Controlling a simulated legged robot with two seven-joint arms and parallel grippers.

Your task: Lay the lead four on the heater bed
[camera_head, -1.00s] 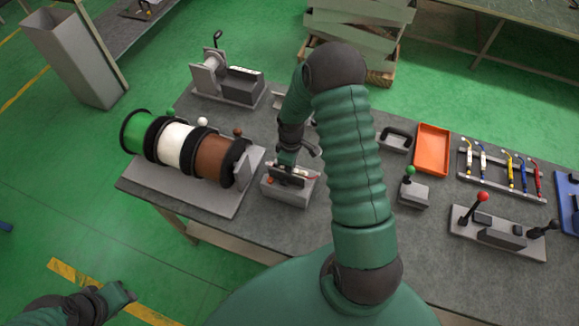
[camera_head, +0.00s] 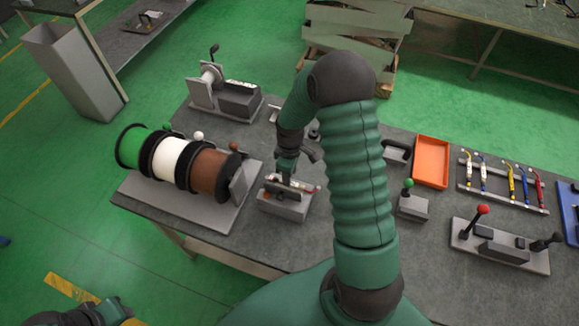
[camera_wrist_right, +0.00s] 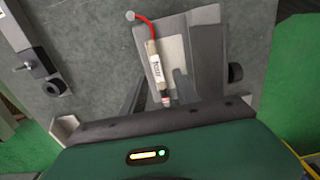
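The heater bed is a small grey box (camera_head: 285,206) on the bench; in the right wrist view its pale plate (camera_wrist_right: 177,48) shows. A lead with a pale labelled sleeve (camera_wrist_right: 155,66) and a red wire lies across the plate in that view. Its red wire (camera_head: 312,188) shows at the box's right end in the head view. My right gripper (camera_head: 286,177) is just above the box. In the wrist view its fingers (camera_wrist_right: 158,88) stand apart on either side of the lead, with gaps. My left gripper (camera_head: 120,309) is low at the left, partly cut off; its fingers are unclear.
Green, white and brown spools (camera_head: 172,160) stand left of the box. A rack (camera_head: 503,184) with several coloured leads is at the right. An orange tray (camera_head: 431,161), a green-knobbed lever (camera_head: 409,188) and a red-knobbed fixture (camera_head: 500,246) stand on the bench.

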